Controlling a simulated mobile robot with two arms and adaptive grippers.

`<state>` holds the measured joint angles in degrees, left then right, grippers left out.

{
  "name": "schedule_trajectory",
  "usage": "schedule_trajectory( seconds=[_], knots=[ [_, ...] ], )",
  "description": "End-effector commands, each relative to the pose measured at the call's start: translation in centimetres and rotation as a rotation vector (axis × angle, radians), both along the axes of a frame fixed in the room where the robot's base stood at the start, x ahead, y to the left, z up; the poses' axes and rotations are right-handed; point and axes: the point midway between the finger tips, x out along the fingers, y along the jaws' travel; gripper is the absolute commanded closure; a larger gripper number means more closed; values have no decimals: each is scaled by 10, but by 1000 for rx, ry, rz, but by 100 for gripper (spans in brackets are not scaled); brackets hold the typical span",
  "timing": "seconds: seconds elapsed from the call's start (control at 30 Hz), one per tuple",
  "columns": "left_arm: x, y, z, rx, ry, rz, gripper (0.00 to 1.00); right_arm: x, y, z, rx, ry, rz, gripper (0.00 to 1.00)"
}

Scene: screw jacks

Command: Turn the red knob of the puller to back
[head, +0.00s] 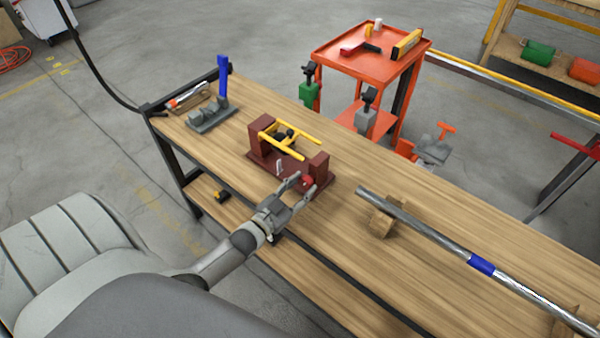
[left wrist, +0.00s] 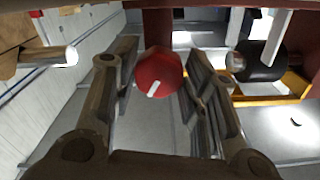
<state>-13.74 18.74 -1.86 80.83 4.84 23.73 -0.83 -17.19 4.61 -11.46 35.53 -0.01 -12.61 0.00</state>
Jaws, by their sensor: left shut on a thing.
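The puller (head: 262,136) stands on the wooden bench, with a dark red base, two upright blocks and a yellow frame on top. Its red knob (head: 307,181) is on the near side of the right block. In the left wrist view the round knob (left wrist: 159,75) sits between my two fingers, its white mark pointing down and slightly left. My left gripper (head: 303,185) is shut on the knob, coming in from the bench's front side. In the left wrist view the fingers (left wrist: 161,88) flank the knob on both sides. My right gripper is not in view.
A long metal bar (head: 440,240) with a blue band rests on wooden blocks (head: 382,222) to the right. A grey tool with a blue handle (head: 222,78) stands at the far left. An orange cart (head: 338,53) is behind the bench (head: 350,275).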

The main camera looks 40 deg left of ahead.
Motion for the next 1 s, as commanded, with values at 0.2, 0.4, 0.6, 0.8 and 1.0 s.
schedule_trajectory(
  seconds=[0.2,0.4,0.6,0.8,1.0],
  knots=[
    [-1,-1,-1,-204,21,0,84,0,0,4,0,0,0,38],
    [-1,-2,-2,-394,37,0,84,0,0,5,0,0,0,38],
    [-1,-3,-2,-584,52,0,84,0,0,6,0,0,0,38],
    [-2,-4,-2,-772,67,0,84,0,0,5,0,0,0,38],
    [-2,-5,-2,-963,81,0,84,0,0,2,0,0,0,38]
  ],
)
